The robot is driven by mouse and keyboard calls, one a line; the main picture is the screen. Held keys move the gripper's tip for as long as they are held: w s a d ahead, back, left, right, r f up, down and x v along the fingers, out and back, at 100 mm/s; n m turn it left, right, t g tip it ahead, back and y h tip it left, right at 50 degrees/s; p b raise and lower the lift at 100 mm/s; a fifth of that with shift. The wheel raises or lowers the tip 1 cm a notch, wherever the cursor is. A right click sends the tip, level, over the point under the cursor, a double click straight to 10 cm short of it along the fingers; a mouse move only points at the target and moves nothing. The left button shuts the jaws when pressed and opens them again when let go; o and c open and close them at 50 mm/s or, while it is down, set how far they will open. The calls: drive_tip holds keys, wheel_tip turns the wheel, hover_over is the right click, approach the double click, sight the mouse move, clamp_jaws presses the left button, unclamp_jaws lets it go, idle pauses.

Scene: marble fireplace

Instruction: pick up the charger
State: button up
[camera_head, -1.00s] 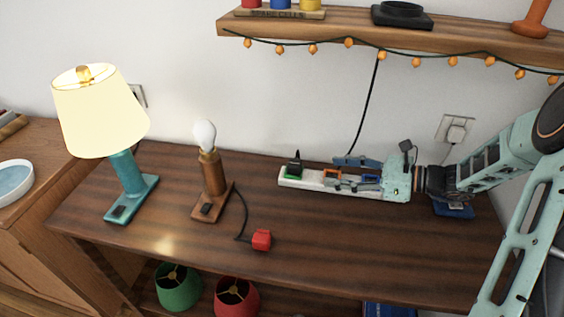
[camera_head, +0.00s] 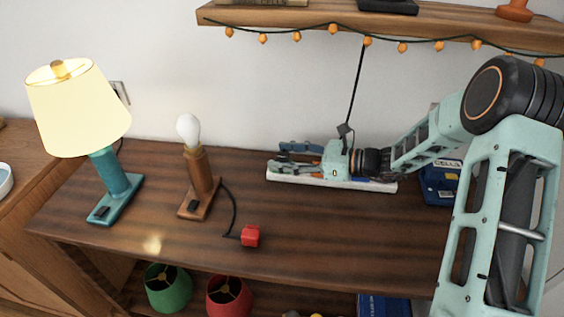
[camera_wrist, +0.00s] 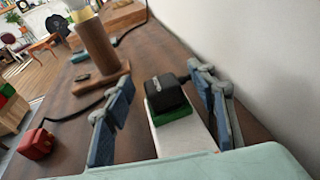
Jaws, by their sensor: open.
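A black charger (camera_wrist: 165,95) sits plugged into a green socket (camera_wrist: 173,116) at the far end of a white power strip (camera_wrist: 180,138). In the wrist view my gripper (camera_wrist: 160,77) is open, with one blue finger on each side of the charger. In the head view my gripper (camera_head: 280,157) lies low over the left end of the power strip (camera_head: 375,186) and hides the charger.
A lamp base with a bare bulb (camera_head: 197,175) stands left of the strip, its cord ending in a red plug (camera_head: 250,236). A lit teal lamp (camera_head: 115,180) is farther left.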

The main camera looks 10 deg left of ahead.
drive_tip(key=shift+a+f, duration=0.1)
drive_tip(key=shift+a, duration=0.2)
drive_tip(key=c, duration=1.3)
